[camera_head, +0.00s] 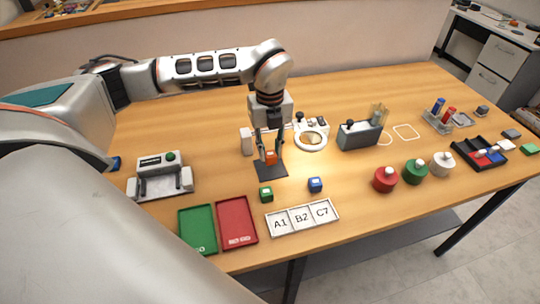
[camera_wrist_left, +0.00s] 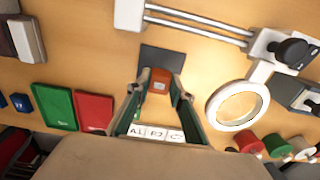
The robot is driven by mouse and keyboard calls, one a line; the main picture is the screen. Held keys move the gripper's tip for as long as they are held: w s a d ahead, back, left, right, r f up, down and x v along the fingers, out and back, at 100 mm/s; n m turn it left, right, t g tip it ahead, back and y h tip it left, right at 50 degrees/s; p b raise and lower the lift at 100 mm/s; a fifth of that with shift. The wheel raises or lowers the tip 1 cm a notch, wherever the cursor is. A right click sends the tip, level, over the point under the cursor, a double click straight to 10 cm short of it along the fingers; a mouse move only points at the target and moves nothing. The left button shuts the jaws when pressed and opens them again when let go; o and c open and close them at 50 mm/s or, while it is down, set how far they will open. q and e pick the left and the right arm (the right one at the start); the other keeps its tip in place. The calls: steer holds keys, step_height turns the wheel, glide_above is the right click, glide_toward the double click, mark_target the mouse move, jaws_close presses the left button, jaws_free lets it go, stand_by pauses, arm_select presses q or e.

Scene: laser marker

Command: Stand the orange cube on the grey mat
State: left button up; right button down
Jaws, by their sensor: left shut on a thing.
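The orange cube (camera_head: 270,157) is between the fingers of my left gripper (camera_head: 269,150), which is shut on it. In the left wrist view the orange cube (camera_wrist_left: 160,80) shows between the fingertips of my left gripper (camera_wrist_left: 160,88). The dark grey mat (camera_head: 271,171) lies on the table directly under the cube; it also shows in the left wrist view (camera_wrist_left: 160,57). I cannot tell whether the cube touches the mat. My right gripper is not in view.
A green tray (camera_head: 197,230), a red tray (camera_head: 237,221) and a labelled tray (camera_head: 302,217) lie nearer the front edge.

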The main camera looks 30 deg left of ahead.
mark_target(270, 152)
arm_select(q)
steer(key=shift+f, duration=1.3)
steer(key=shift+f, duration=0.1)
steer(key=o, duration=0.8)
step_height(270, 152, up, 12)
steer(key=shift+r+b, duration=0.15)
steer(key=shift+b, duration=0.2)
